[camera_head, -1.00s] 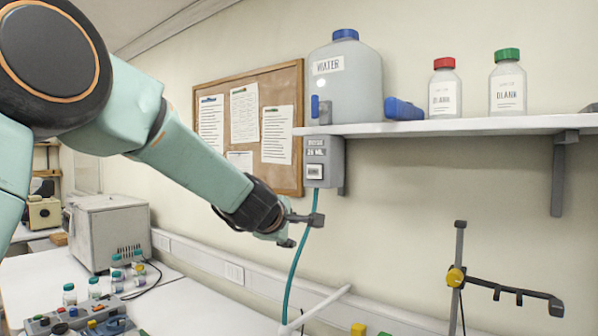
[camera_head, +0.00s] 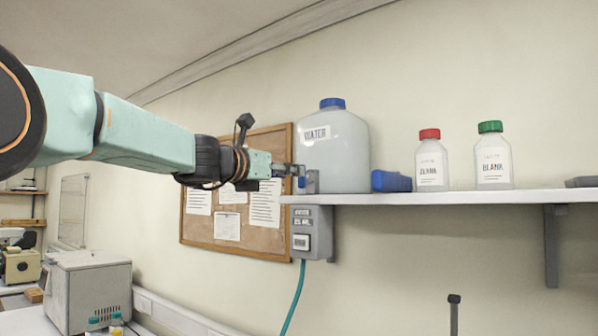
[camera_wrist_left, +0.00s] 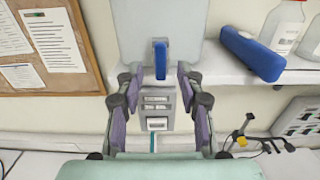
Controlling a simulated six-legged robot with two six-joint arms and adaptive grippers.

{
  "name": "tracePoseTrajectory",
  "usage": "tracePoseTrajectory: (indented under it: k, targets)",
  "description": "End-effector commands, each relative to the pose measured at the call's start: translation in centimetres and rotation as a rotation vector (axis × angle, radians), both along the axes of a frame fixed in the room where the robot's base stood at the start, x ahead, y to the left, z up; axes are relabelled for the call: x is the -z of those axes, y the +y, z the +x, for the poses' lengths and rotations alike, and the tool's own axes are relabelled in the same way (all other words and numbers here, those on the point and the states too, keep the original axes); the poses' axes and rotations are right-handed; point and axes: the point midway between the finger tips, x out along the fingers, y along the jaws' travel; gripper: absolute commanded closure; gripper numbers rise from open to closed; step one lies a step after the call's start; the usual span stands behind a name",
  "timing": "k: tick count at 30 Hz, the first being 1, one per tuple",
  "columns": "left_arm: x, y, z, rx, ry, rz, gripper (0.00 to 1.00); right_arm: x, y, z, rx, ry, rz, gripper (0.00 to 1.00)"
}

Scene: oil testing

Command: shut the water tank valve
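The water tank (camera_head: 345,150) is a translucent white jug with a blue cap and a WATER label, standing on the left end of the shelf. Its blue valve handle (camera_wrist_left: 160,60) stands upright in the left wrist view, in front of the tank. My left gripper (camera_head: 296,176) is level with the valve at the shelf's left end. In the left wrist view its two fingers (camera_wrist_left: 157,76) are spread apart, one on each side of the handle, with gaps between. The handle is mostly hidden in the head view. My right gripper is not in view.
The shelf (camera_head: 430,198) also holds a blue object (camera_head: 391,181), a red-capped bottle (camera_head: 431,165) and a green-capped bottle (camera_head: 493,160). A grey box (camera_head: 312,232) with a teal hose (camera_head: 294,298) hangs below the tank. A cork board (camera_head: 255,238) is behind my left arm.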

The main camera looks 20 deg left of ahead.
Motion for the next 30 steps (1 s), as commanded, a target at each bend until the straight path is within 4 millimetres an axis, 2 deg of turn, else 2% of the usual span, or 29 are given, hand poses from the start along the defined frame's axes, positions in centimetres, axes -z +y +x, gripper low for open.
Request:
tracePoseTrajectory:
  k: [3,10,15,23,30]
  targets:
    - [-0.2,-0.7,2.0,-0.001,0.003,0.003,0.62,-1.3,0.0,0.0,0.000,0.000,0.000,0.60]
    - [-0.3,-1.5,4.5,-0.003,0.001,0.003,0.62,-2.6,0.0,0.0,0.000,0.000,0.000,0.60]
    - [-0.2,-1.7,5.3,-0.004,0.000,0.002,0.62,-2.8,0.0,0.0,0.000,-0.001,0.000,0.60]
    - [0.0,-1.8,5.3,-0.004,0.000,0.003,0.62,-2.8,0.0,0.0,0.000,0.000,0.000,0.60]
    - [0.0,-1.8,5.3,-0.004,0.000,0.003,0.82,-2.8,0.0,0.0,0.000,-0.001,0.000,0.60]
